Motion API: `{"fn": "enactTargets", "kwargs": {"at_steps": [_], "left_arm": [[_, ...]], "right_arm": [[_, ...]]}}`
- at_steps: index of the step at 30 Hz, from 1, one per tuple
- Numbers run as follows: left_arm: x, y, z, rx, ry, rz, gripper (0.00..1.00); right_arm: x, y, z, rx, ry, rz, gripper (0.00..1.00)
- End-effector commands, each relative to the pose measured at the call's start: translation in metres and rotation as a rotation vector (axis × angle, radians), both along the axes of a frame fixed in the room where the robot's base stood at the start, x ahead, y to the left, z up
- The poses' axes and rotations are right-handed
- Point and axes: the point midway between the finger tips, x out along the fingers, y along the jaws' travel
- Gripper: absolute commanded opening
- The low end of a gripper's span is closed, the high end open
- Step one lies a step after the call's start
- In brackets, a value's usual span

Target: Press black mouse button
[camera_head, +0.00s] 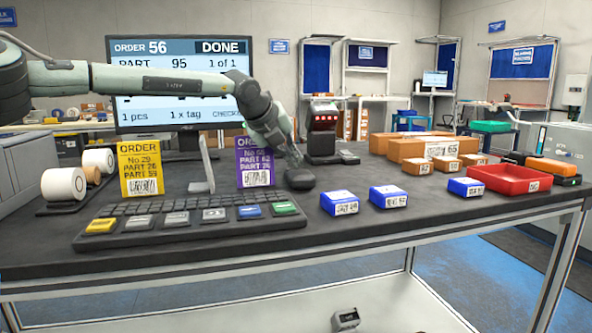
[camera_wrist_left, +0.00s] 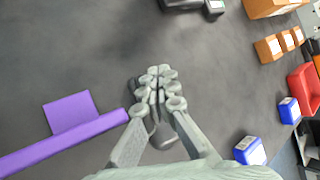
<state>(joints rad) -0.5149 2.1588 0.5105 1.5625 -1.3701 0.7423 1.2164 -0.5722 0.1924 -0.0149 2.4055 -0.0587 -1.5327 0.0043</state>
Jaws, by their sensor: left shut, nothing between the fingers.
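The black mouse (camera_head: 300,180) lies on the dark table, right of the purple order card. My left arm reaches in from the left across the monitor. My left gripper (camera_head: 296,160) points down at the mouse, its fingers shut and empty. The fingertips look very close to the mouse top; I cannot tell whether they touch. In the left wrist view the shut fingers (camera_wrist_left: 154,84) cover much of the mouse (camera_wrist_left: 163,137), and only part of it shows. My right gripper is not in view.
The purple order card (camera_head: 256,164) stands close left of the mouse. A keyboard with coloured keys (camera_head: 190,217) lies in front. A scanner on a stand (camera_head: 323,130) is behind. Blue boxes (camera_head: 388,196) and a red tray (camera_head: 510,180) are to the right. The monitor (camera_head: 180,47) reads "DONE".

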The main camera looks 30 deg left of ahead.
Motion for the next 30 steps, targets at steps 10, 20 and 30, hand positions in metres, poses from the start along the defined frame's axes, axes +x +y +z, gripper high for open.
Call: {"fn": "enactTargets", "kwargs": {"at_steps": [10, 20, 30], "left_arm": [[0.000, 0.000, -0.001, 0.000, 0.003, 0.000, 0.00], [0.000, 0.000, 0.014, 0.001, -0.001, 0.001, 0.00], [0.000, 0.000, 0.016, 0.000, 0.001, 0.001, 0.00]], "right_arm": [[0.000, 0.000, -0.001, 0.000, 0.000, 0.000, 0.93], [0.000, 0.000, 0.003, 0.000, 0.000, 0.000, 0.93], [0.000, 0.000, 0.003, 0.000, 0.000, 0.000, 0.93]]}}
